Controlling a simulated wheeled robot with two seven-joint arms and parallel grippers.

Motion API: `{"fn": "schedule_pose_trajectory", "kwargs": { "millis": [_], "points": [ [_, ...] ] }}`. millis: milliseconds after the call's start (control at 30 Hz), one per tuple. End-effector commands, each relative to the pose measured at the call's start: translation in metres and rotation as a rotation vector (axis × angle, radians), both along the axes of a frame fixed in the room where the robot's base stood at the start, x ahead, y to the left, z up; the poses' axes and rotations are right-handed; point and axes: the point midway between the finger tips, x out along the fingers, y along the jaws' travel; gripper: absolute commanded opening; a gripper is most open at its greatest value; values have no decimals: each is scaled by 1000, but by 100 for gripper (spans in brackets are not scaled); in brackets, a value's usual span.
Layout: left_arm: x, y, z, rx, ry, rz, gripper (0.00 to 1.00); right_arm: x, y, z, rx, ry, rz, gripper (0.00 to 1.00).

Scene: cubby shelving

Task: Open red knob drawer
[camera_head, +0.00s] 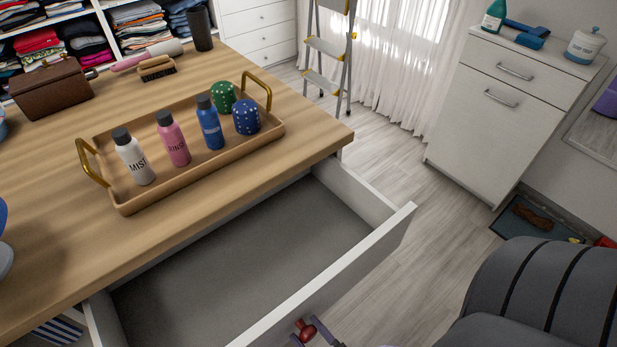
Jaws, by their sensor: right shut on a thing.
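The drawer (250,235) under the wooden tabletop is pulled well out. Its grey inside is empty where it shows, and its white front panel (345,270) stands clear of the table. A red knob (306,329) sits on the outer face of that panel, near the bottom of the view. My right gripper (306,330) is at the knob, with its fingers shut around it; the rest of the gripper is cut off by the bottom edge. My left gripper is not in view.
A wooden tray (190,177) with several bottles stands on the tabletop (45,225). A brown box (50,88) and a brush (157,68) are behind it.

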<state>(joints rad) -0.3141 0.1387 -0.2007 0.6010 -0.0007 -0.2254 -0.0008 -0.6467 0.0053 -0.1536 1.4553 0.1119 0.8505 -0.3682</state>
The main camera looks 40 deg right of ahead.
Motion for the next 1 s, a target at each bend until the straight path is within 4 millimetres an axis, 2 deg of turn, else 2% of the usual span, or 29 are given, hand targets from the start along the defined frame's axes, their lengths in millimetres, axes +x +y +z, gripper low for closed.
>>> {"fn": "schedule_pose_trajectory", "kwargs": {
  "millis": [33,67,200,233,533,800,900,1000],
  "points": [
    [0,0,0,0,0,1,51,0,0,-1,0,3,0,0],
    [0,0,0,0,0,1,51,0,0,-1,0,3,0,49],
    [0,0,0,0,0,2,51,0,0,-1,0,2,1,79],
    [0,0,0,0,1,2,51,0,0,-1,0,2,1,81],
    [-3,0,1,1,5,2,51,-5,0,-1,-1,2,1,81],
    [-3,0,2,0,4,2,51,-69,-2,-1,-1,6,1,81],
    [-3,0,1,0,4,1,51,-88,-3,-2,-1,5,1,81],
    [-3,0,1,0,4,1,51,-97,-3,-1,0,4,1,81]
  ]
}}
